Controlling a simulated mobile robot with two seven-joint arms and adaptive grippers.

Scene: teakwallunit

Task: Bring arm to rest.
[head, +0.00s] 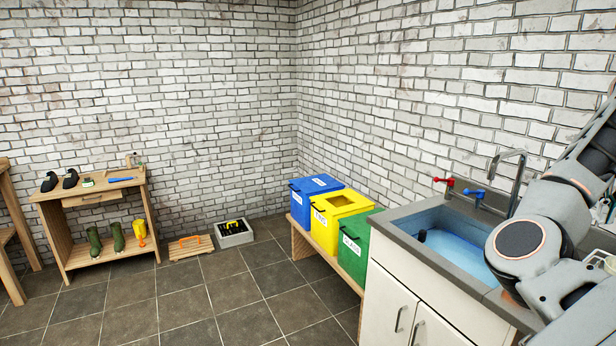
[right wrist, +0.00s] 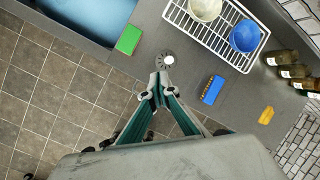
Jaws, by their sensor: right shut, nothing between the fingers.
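My right arm (head: 528,240) comes in from the right in the head view, bent over the right part of the sink counter. My right gripper (right wrist: 160,80) shows in the right wrist view, with its green-sided fingers closed together and nothing between them. Its tips appear over the counter edge, close to a small round light object (right wrist: 168,60). I cannot tell how high above the counter they are. My left arm and gripper are not in view.
A sink (head: 420,215) with blue water and a tap is set in the counter. The wrist view shows a green sponge (right wrist: 129,39), a dish rack (right wrist: 208,34), a blue brush (right wrist: 212,92) and bottles (right wrist: 285,58). Bins (head: 326,225) stand left of the sink; the tiled floor (head: 220,300) is clear.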

